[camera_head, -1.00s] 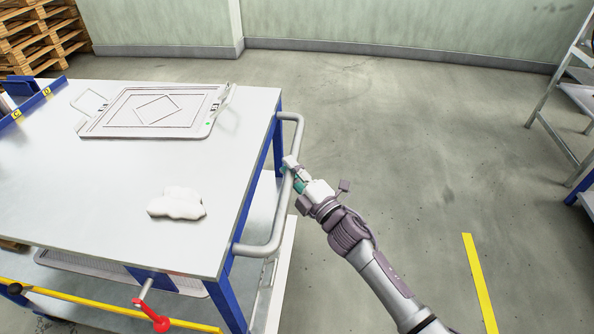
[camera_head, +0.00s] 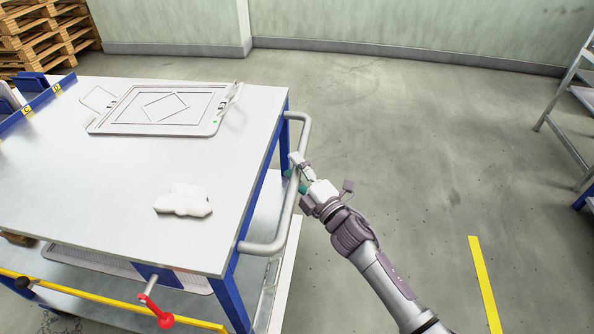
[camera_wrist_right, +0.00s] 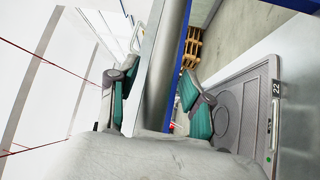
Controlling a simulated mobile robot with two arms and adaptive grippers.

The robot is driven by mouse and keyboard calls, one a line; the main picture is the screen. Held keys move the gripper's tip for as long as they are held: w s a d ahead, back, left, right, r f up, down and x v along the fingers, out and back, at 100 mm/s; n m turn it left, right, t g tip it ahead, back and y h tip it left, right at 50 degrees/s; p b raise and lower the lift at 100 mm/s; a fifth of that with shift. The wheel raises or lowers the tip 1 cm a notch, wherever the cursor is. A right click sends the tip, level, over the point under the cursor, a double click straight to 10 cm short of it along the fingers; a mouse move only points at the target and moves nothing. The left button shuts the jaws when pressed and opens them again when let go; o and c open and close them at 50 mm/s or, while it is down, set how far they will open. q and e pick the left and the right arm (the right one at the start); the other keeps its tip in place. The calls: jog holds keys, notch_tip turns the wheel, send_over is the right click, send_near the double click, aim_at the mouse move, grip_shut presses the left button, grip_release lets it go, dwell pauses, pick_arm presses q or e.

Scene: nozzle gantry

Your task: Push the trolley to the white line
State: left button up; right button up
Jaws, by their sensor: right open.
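The trolley (camera_head: 120,210) has a white top, a blue frame and a grey tubular handle (camera_head: 303,155) on its right side. My right gripper (camera_head: 298,170) is at the handle's outer side. In the right wrist view, its two green-padded fingers (camera_wrist_right: 160,85) are apart, one on each side of the grey handle bar (camera_wrist_right: 163,60). The jaws are open around the bar; whether they touch it cannot be told. My left gripper is not in view. No white line shows on the floor in view; a yellow line (camera_head: 483,285) lies at the lower right.
A grey tray (camera_head: 165,108) and a white crumpled item (camera_head: 183,199) lie on the trolley top. A red-knobbed lever (camera_head: 165,320) is at its front. Wooden pallets (camera_head: 45,35) stand at the back left, a metal rack (camera_head: 570,130) at the right. Floor between trolley and rack is clear.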

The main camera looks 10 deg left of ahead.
jog(key=v, duration=1.2)
jog(key=s+d+f+m+g+h, duration=0.25)
jog(key=d+f+m+h, duration=0.45)
jog(key=f, duration=0.6)
jog(key=s+d+f+m+g+h, duration=0.1)
jog(key=s+d+f+m+h, duration=0.3)
jog(key=d+f+m, duration=0.75)
jog(key=s+d+f+m+g+h, duration=0.15)
jog(key=s+f+g, duration=0.25)
jog(key=s+f, duration=0.55)
jog(key=s+d+f+m+g+h, duration=0.1)
jog(key=s+d+f+m+g, duration=0.2)
jog(key=s+f, duration=0.65)
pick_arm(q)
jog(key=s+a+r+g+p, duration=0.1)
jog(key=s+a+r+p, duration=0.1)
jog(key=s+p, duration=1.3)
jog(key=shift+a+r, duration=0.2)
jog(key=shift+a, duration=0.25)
pick_arm(e)
jog(key=s+d+r+g, duration=0.1)
jog(key=s+r, duration=0.1)
jog(key=s, duration=0.7)
jog(key=s+d+r+g, duration=0.1)
jog(key=s+r, duration=0.2)
jog(key=s, duration=0.7)
